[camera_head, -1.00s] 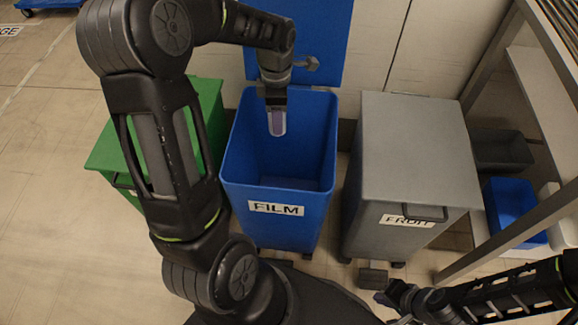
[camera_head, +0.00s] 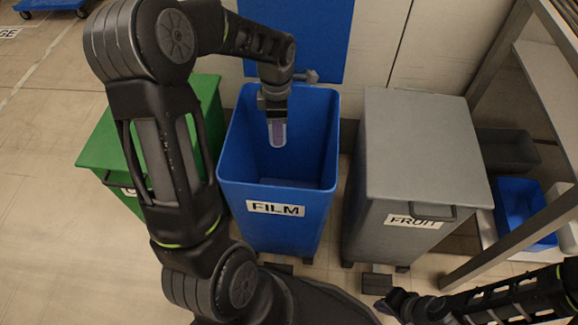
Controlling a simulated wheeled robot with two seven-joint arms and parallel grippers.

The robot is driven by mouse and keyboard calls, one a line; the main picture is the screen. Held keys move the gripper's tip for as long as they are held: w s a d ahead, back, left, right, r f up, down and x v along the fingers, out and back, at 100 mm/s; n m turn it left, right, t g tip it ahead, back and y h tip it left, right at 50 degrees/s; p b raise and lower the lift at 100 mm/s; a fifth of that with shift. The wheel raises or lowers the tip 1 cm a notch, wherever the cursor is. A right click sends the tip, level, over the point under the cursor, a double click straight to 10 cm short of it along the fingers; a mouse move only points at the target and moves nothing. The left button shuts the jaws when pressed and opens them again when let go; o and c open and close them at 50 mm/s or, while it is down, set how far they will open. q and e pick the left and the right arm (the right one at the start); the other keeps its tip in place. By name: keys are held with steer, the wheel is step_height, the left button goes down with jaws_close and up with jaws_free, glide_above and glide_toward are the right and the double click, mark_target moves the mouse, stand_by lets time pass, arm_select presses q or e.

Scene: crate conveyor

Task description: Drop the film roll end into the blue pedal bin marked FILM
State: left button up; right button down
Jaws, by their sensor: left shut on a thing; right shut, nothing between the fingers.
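The blue pedal bin (camera_head: 278,210) marked FILM stands in the middle with its blue lid (camera_head: 300,40) up against the wall behind it. My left gripper (camera_head: 276,122) is over the bin's opening, towards the back, pointing down. It is shut on the film roll end (camera_head: 278,134), a small pale purple piece that hangs below the fingers over the bin's inside. The visible floor of the bin looks empty. My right gripper (camera_head: 388,304) is shut and empty at the bottom, in front of the grey bin; its fingertips are small and dark in this view.
A green bin (camera_head: 103,150) with its lid shut stands left of the blue bin, partly behind my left arm. A grey bin (camera_head: 424,140) marked FRUIT, lid shut, stands to the right. A metal frame with a blue crate (camera_head: 522,205) is at the far right.

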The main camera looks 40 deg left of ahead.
arm_select(q)
steer(key=o, duration=1.4)
steer(key=shift+r, duration=0.1)
step_height(320, 180, up, 8)
steer(key=shift+f+p, duration=0.15)
steer(key=shift+p, duration=0.8)
